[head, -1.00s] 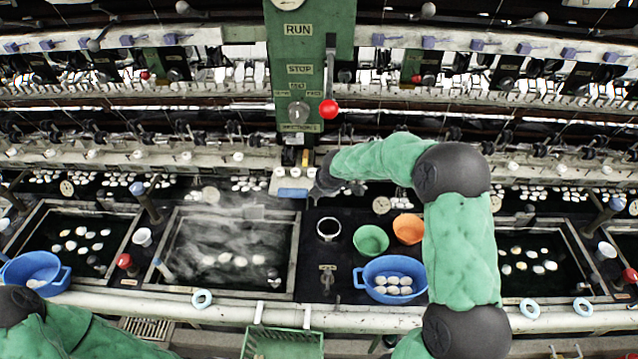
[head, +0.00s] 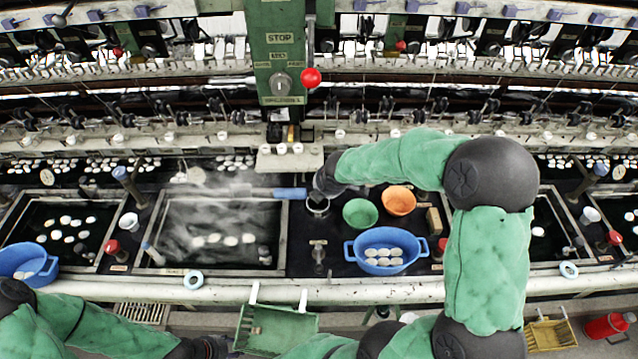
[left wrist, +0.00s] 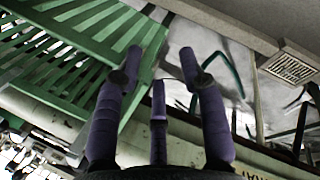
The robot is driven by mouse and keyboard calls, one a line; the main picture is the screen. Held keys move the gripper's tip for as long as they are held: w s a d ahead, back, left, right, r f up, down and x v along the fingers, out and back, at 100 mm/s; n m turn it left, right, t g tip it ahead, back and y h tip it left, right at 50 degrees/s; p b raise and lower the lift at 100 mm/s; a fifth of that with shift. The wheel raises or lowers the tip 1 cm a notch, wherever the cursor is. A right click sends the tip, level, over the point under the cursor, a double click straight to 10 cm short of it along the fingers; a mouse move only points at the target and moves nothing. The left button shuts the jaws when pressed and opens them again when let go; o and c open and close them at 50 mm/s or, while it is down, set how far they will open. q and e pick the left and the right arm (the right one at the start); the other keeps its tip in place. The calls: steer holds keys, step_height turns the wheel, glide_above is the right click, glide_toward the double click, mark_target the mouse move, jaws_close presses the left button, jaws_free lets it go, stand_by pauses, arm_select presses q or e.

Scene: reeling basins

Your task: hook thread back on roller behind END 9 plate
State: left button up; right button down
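I cannot make out an END 9 plate or a loose thread. Rollers and reeling fittings (head: 420,136) run along the machine behind the basins, too small to tell apart. My right gripper (head: 322,184) is above the dark counter near a metal ring (head: 317,204). A blue-handled stick (head: 290,193) extends left from it over the steaming basin; its dark fingers are hard to see but seem closed on the handle. My left gripper (head: 212,347) is low at the front, beside a green slatted crate (head: 262,345). In the left wrist view its purple fingers (left wrist: 152,85) are spread and empty.
A blue basin (head: 352,255) of cocoons, a green bowl (head: 360,213) and an orange bowl (head: 398,200) stand on the counter. A green control post (head: 278,60) with a red knob (head: 311,78) rises behind. A pale rail (head: 225,288) runs along the front.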

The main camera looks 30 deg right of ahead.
arm_select(q)
steer(key=shift+w, duration=0.4)
steer(key=shift+r, duration=0.1)
